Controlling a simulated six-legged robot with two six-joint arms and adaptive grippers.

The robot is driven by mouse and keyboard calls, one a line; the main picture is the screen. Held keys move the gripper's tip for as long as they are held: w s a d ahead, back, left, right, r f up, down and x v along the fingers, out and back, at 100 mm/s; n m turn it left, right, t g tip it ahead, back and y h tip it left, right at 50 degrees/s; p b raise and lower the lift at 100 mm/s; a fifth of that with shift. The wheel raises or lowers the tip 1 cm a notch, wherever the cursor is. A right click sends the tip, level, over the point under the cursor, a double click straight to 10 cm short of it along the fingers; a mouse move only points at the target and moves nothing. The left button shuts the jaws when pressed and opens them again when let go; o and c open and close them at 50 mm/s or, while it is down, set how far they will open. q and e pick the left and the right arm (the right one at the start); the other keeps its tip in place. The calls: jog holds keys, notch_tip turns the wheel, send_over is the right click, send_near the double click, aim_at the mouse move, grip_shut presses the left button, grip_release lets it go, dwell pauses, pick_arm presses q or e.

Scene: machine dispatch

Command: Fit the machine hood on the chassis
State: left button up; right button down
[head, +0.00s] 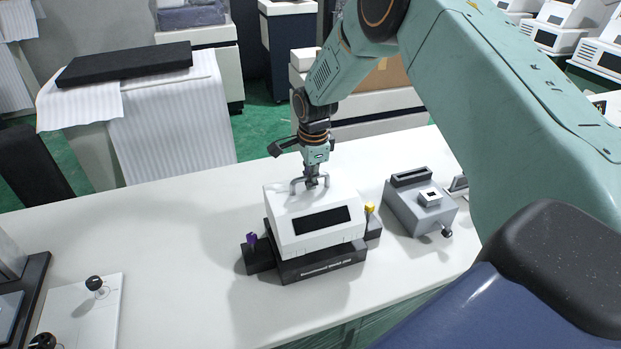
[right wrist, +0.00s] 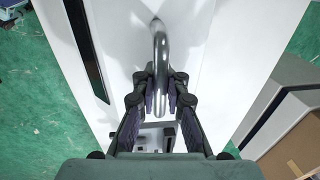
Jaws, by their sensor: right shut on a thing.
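The white machine hood (head: 316,222) has a dark window on its front and a metal handle on top. It sits over the black chassis (head: 322,266) on the white table; whether it is fully seated I cannot tell. My right gripper (head: 313,184) comes down from above and is shut on the handle. In the right wrist view the fingers of my right gripper (right wrist: 160,90) close around the curved metal handle (right wrist: 160,45). A purple knob (head: 252,239) stands at the chassis's left and a yellow knob (head: 370,208) at its right. My left gripper is not in view.
A grey device (head: 420,205) stands on the table right of the chassis. A white plate with black knobs (head: 85,310) lies at the lower left. The white table (head: 160,240) is clear between that plate and the chassis.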

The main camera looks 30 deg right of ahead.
jog(key=shift+w+d, duration=0.2)
jog(key=shift+w, duration=0.05)
jog(key=shift+a+r, duration=0.1)
dwell(0.4)
jog(key=shift+p, duration=0.35)
dwell(0.3)
jog(key=shift+f+b, duration=0.75)
jog(key=shift+f, duration=0.95)
jog(key=c, duration=1.3)
grip_release()
jog(key=shift+s, duration=0.15)
jog(key=shift+f, duration=0.1)
